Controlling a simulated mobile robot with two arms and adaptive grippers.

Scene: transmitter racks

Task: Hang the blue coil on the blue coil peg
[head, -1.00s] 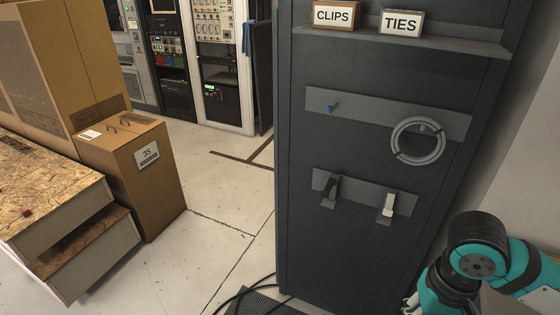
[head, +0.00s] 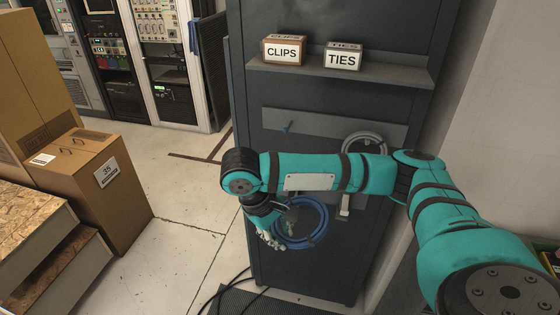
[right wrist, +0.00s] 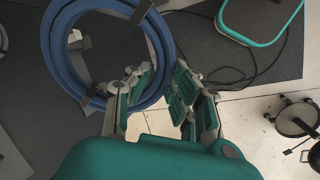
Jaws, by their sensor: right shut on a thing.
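The blue coil (head: 326,224) hangs in my right gripper (head: 285,221) in front of the lower part of the dark cabinet. In the right wrist view the blue coil (right wrist: 53,45) is at the left finger of the right gripper (right wrist: 157,88); how the fingers grip it is hard to see. The blue peg (head: 288,127) sticks out of the left part of a grey strip, bare, above the coil and apart from it. My left gripper is not in view.
A grey coil (head: 378,142) hangs at the strip's right end, partly behind my right arm. A shelf (head: 395,76) with CLIPS (head: 284,51) and TIES (head: 343,58) boxes is above. Cardboard boxes (head: 105,185) stand at left. Cables lie on the floor by the cabinet.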

